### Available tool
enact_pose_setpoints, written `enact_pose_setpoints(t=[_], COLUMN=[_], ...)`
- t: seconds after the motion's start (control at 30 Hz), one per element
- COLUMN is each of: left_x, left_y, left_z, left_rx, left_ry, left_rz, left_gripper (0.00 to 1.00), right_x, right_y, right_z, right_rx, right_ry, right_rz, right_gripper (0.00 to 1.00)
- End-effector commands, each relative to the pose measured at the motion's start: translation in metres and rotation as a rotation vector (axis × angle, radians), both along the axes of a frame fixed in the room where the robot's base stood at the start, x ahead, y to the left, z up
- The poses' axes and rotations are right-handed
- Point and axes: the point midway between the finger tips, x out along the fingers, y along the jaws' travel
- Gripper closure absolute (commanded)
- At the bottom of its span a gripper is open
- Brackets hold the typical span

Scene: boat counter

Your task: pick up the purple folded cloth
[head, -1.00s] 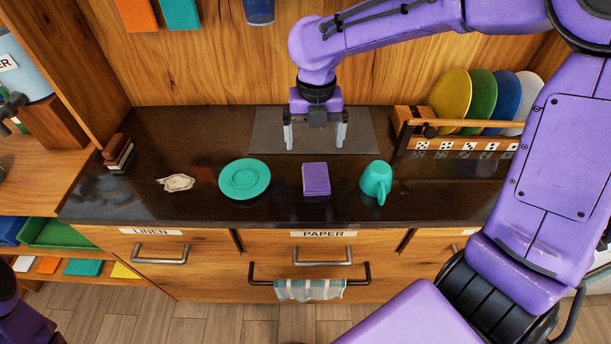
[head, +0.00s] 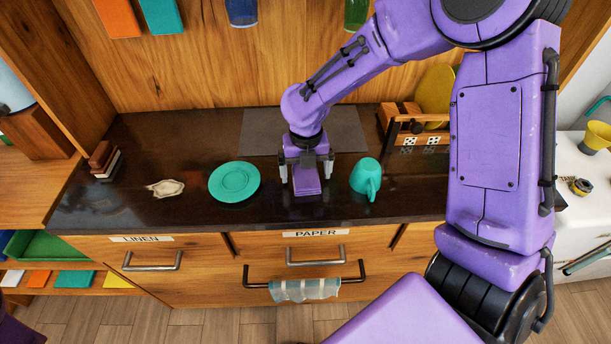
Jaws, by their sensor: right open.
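The purple folded cloth (head: 307,183) lies on the dark counter between the teal plate and the teal mug. My right gripper (head: 306,180) is open and points down over the cloth, with one finger on its left side and one on its right. The gripper body hides the far part of the cloth. I cannot tell whether the fingers touch the cloth or the counter. My left gripper is not in view.
A teal plate (head: 234,182) is left of the cloth, and a teal mug (head: 366,178) is close on its right. A crumpled whitish item (head: 166,188) lies further left. A wooden rack (head: 412,130) stands back right. A grey mat (head: 262,132) lies behind.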

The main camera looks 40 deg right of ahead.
Motion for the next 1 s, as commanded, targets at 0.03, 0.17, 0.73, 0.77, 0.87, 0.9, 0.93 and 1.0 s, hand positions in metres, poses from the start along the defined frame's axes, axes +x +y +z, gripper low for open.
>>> enact_pose_setpoints(t=[0.03,0.17,0.73,0.77,0.87,0.9,0.93,1.0], left_x=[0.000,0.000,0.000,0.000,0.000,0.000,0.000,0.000], left_y=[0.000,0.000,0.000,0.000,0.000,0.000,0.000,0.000], left_z=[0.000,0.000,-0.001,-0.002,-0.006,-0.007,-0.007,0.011], left_rx=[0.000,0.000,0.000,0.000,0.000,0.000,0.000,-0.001], left_ry=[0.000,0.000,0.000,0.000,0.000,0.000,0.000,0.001], left_rz=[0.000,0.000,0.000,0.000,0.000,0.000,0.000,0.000], left_gripper=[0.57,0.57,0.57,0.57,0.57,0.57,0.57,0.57], right_x=[0.000,0.000,0.002,-0.001,-0.017,-0.025,-0.029,-0.043], right_y=[0.000,0.000,0.001,0.004,0.019,0.026,0.030,0.042], right_z=[0.000,0.000,0.032,0.038,0.063,0.074,0.083,0.107], right_rx=[0.000,0.000,0.003,0.003,0.002,0.002,0.002,0.003], right_ry=[0.000,0.000,-0.005,-0.005,-0.008,-0.007,-0.007,0.001], right_rz=[0.000,0.000,0.000,0.002,0.004,0.003,0.004,0.004], right_gripper=[0.08,0.50,0.62,0.62,0.62,0.62,0.62,0.62])
